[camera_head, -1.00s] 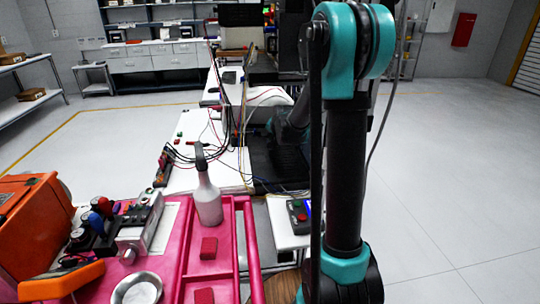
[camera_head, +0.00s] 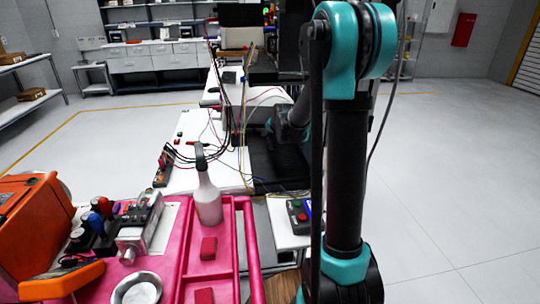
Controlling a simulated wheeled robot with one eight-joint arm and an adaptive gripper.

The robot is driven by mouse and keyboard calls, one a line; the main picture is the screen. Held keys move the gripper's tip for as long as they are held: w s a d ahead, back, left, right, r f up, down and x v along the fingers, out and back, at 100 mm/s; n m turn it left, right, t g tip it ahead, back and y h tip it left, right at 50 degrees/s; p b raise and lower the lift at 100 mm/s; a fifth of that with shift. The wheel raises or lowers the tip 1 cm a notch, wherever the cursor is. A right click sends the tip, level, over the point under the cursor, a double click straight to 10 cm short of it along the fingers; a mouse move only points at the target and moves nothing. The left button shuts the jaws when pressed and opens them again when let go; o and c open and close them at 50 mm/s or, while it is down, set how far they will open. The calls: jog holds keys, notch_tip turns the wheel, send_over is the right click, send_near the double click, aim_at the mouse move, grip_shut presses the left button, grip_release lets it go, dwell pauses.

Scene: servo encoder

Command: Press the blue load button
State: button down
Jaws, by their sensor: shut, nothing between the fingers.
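A small dark control box (camera_head: 298,217) with green and red buttons sits on a white surface right of the pink cart. A narrow blue patch (camera_head: 309,208) shows at its right edge, partly hidden by my arm; I cannot tell whether it is the blue load button. My arm rises through the right of the view. Its far end, with my gripper (camera_head: 287,135), is a dark shape over the bench beyond the box, well apart from it. The fingers are small, dark and hard to make out, and nothing shows held in them.
The pink cart (camera_head: 246,232) carries a spray bottle (camera_head: 208,200), red blocks (camera_head: 208,248), a metal bowl (camera_head: 137,290) and an orange case (camera_head: 32,220). Loose wires (camera_head: 200,150) cross the white bench. The floor at right (camera_head: 450,190) is clear.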

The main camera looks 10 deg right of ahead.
jog(key=shift+r, duration=3)
jog(key=shift+s, duration=0.1)
